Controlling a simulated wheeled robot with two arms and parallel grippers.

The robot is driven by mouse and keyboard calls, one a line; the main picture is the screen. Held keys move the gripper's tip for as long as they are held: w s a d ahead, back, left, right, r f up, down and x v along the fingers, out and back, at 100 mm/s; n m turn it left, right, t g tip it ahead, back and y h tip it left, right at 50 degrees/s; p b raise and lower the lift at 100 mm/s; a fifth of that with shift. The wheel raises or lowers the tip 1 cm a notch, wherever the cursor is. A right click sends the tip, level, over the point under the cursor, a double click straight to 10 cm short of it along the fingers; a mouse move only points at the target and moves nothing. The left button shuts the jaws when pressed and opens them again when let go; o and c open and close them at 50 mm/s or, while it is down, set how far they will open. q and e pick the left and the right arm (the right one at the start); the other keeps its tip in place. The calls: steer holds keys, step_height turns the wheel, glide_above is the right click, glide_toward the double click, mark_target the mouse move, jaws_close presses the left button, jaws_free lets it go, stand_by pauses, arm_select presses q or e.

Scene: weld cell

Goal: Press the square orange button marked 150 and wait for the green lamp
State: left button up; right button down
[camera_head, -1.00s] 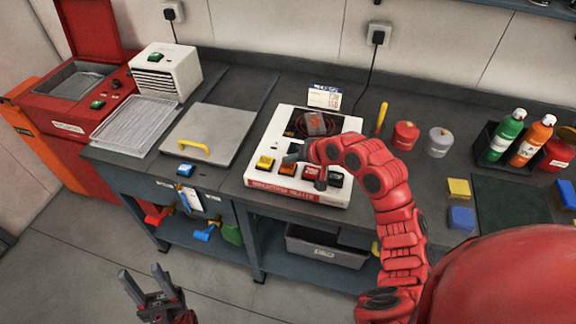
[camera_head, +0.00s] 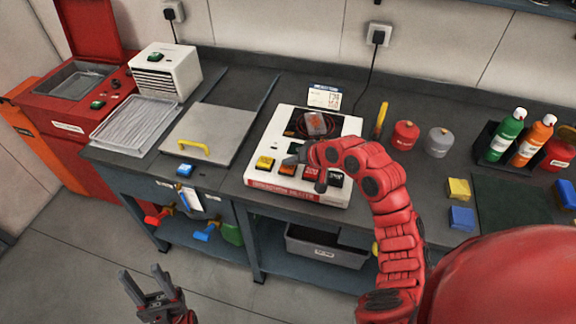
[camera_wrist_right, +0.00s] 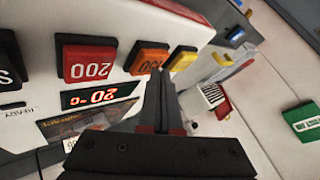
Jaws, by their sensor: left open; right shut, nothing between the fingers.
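The white heater unit (camera_head: 256,150) stands on the bench with a row of coloured square buttons along its front. The orange button (camera_wrist_right: 148,57) sits between the red 200 button (camera_wrist_right: 90,62) and the yellow button (camera_wrist_right: 183,57); it also shows in the head view (camera_head: 286,170). My right gripper (camera_wrist_right: 160,72) is shut and empty, its tips close in front of the orange button and partly covering it. I cannot tell whether they touch. The display (camera_wrist_right: 98,92) reads about 20 °C. A small dark window (camera_wrist_right: 12,105) sits by the READY label, showing no green light. My left gripper (camera_head: 148,287) is open and empty, in front of the bench.
A grey plate with a yellow handle (camera_head: 207,134) and a blue button (camera_head: 184,170) lie left of the heater. A yellow-handled tool (camera_head: 381,118), red canister (camera_head: 405,134) and grey canister (camera_head: 438,141) stand to its right. A grey bin (camera_head: 325,248) is on the shelf below.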

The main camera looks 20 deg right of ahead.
mark_target(290, 168)
steer(key=shift+f, duration=0.45)
steer(key=shift+r, duration=0.1)
stand_by(0.4)
steer(key=shift+r+p, duration=0.55)
steer(key=shift+r, duration=0.35)
steer(key=shift+r, duration=0.1)
step_height(290, 168, up, 5)
steer(key=p, duration=0.3)
steer(key=shift+p, duration=0.3)
stand_by(0.4)
